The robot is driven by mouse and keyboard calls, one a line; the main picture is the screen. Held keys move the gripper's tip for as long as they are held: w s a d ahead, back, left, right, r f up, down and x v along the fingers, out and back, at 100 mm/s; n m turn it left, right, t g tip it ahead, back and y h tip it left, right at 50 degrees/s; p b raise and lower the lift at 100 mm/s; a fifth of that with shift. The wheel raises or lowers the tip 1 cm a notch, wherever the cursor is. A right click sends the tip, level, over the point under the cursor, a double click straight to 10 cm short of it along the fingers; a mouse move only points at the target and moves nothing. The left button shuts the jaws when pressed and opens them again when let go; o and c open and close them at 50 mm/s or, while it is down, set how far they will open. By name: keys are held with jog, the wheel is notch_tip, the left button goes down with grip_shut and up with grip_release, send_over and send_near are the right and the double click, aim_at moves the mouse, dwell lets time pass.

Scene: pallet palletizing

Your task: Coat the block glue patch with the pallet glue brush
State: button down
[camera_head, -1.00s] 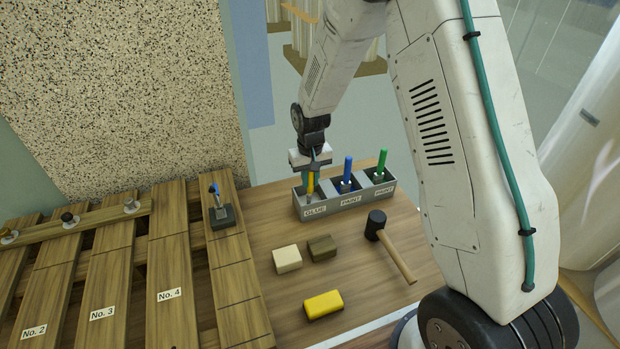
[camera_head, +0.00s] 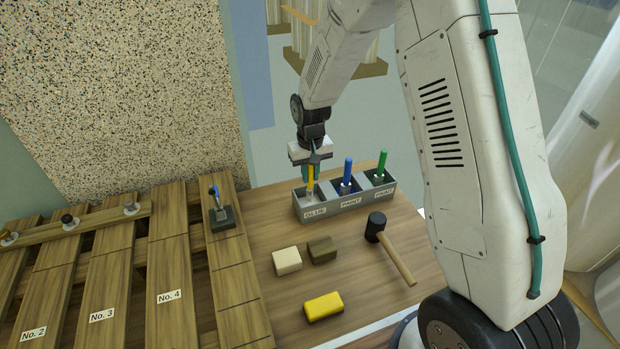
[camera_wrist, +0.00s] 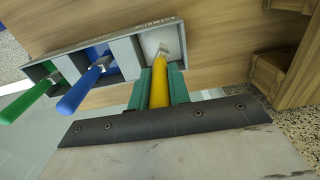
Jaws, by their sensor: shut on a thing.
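My gripper (camera_head: 309,177) points down over the GLUE compartment at the left end of the grey holder (camera_head: 345,202). It is shut on the yellow handle of the glue brush (camera_head: 310,187). In the wrist view the teal fingers (camera_wrist: 159,82) lie on both sides of the yellow handle (camera_wrist: 159,92), and the brush's pale lower end is at the GLUE compartment. A cream block (camera_head: 287,261), a brown block (camera_head: 322,249) and a yellow block (camera_head: 323,305) lie apart on the table. I cannot make out a glue patch on any block.
A blue brush (camera_head: 347,172) and a green brush (camera_head: 381,164) stand in the PAINT compartments. A black-headed mallet (camera_head: 376,226) lies right of the blocks. Numbered pallet boards (camera_head: 168,297) and a small dark tool (camera_head: 221,216) are at left.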

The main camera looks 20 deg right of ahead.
jog(key=shift+r, duration=2.1)
